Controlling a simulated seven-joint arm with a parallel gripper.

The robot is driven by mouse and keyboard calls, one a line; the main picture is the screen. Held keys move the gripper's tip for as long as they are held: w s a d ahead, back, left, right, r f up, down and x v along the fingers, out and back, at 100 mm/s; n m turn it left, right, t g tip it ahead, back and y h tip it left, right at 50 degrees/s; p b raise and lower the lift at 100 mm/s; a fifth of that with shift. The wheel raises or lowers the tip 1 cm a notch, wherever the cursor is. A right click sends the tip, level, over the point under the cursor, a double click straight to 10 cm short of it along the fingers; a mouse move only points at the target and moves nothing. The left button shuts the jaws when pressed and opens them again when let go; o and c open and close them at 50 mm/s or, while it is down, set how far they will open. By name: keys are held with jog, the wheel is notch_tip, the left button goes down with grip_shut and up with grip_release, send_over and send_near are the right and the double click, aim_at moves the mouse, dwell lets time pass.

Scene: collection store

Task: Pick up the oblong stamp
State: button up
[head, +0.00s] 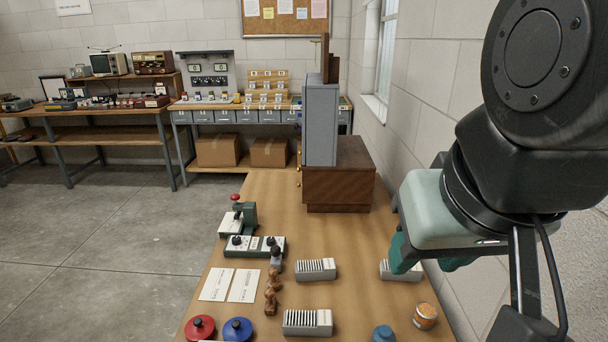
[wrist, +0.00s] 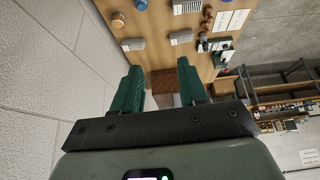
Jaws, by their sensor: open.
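Small handled stamps stand in a row near the middle of the table in the head view. One is a dark-knobbed stamp (head: 276,260); in front of it are a brown wooden stamp (head: 274,279) and another brown wooden stamp (head: 270,301). I cannot tell from their bases which is the oblong one. In the wrist view they are small dark shapes near the top right. My gripper (head: 428,264) is above the table's right side, well right of the stamps. Its green fingers are apart, with nothing between them, as the wrist view (wrist: 159,86) also shows.
Grey slotted blocks (head: 316,269) (head: 307,322) stand right of the stamps; another block (head: 388,270) is partly behind my gripper. Two white cards (head: 243,286), red (head: 200,327) and blue (head: 237,329) round pads and an orange tin (head: 425,316) lie around. A brown cabinet (head: 340,180) stands behind.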

aim_at(270, 299)
dwell(0.4)
